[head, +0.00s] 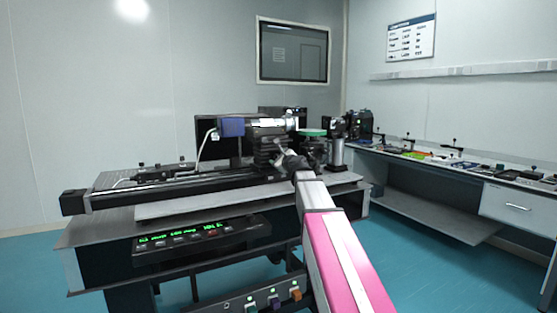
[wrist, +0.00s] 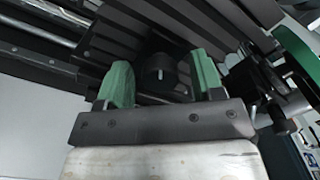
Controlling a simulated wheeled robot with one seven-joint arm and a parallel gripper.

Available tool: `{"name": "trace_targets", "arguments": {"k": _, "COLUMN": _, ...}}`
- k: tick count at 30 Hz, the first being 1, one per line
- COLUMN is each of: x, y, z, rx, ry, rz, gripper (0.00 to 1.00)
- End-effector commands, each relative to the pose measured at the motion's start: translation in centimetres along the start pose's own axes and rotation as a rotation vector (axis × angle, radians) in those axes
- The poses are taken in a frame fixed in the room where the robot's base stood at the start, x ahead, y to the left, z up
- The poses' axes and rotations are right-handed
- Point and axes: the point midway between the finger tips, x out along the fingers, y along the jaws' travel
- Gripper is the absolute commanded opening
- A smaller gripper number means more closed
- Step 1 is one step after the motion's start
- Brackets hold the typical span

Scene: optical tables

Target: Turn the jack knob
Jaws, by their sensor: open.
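In the wrist view my gripper (wrist: 161,78) is open, with one green finger on each side. A dark round knob (wrist: 157,72) with a pale mark on its face lies between the fingers in the picture. Clear gaps show on both sides of it. I cannot tell how deep between the fingers it sits. In the head view my arm reaches up to the dark stage assembly (head: 267,148) on the bench. The fingers and the knob are too small and too hidden to make out there.
Dark ribbed metal parts (wrist: 130,22) lie close behind the fingers. A dark cylindrical fitting (wrist: 282,122) is close on the right. In the head view, a long rail (head: 110,196), a green disc (head: 312,132) and a control box with green digits (head: 190,236) surround the reach.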

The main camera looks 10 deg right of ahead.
Motion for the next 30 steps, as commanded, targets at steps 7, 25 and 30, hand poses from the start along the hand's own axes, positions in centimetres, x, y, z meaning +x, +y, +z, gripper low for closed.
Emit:
{"name": "trace_targets", "arguments": {"k": 7, "x": -0.06, "y": 0.02, "z": 0.01, "rx": 0.0, "ry": 0.0, "rz": 0.0, "gripper": 0.35}}
{"name": "trace_targets", "arguments": {"k": 25, "x": -0.07, "y": 0.06, "z": 0.02, "rx": -0.112, "ry": 0.0, "rz": 0.001, "gripper": 0.12}}
{"name": "trace_targets", "arguments": {"k": 30, "x": -0.07, "y": 0.1, "z": 0.02, "rx": -0.244, "ry": -0.001, "rz": 0.001, "gripper": 0.12}}
